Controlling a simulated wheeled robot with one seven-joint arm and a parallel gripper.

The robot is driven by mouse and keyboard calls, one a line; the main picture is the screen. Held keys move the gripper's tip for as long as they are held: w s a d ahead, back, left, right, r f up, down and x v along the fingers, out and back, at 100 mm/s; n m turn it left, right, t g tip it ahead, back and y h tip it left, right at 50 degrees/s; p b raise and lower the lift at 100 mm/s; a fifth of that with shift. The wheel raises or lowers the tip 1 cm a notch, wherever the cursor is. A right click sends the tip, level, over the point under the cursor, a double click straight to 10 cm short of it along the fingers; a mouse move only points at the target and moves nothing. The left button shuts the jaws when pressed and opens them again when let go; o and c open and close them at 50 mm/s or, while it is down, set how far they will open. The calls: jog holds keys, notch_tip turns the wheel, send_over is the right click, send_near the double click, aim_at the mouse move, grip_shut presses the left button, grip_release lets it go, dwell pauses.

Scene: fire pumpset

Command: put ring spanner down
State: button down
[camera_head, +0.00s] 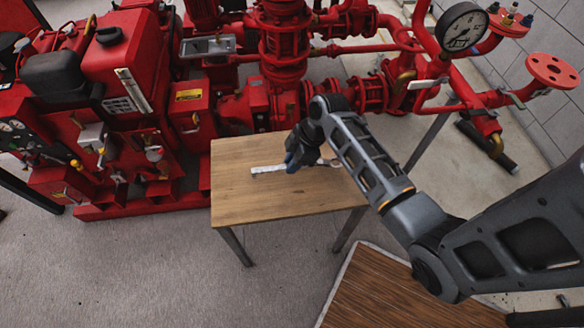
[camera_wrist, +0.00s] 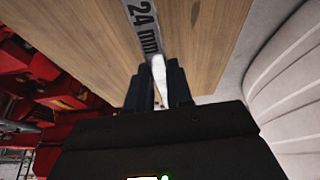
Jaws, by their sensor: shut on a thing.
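The ring spanner (camera_head: 268,170) is a light metal bar low over or on the small wooden table (camera_head: 240,200); I cannot tell whether it touches the top. My gripper (camera_head: 295,160) is shut around the spanner's shaft above the middle of the table. In the wrist view the spanner (camera_wrist: 143,25) runs up and away between the two dark fingers of my gripper (camera_wrist: 160,85), with "24 mm" marked on it. Part of the spanner is hidden by my gripper, and a short piece shows to its right in the head view.
The red pump set (camera_head: 280,50) with pipes and a pressure gauge (camera_head: 461,28) stands close behind the table. A brown wooden surface (camera_head: 390,295) lies at the lower right. The tabletop around the spanner is clear, and open floor (camera_head: 130,270) lies at the left front.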

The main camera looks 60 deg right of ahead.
jog(key=shift+f, duration=2)
jog(key=shift+f, duration=0.1)
jog(key=c, duration=1)
grip_release()
jog(key=v, duration=1.1)
jog(key=shift+s+r, duration=0.1)
jog(key=shift+r, duration=0.25)
jog(key=shift+s+d+r, duration=0.1)
jog(key=shift+r, duration=0.1)
jog(key=shift+s, duration=0.1)
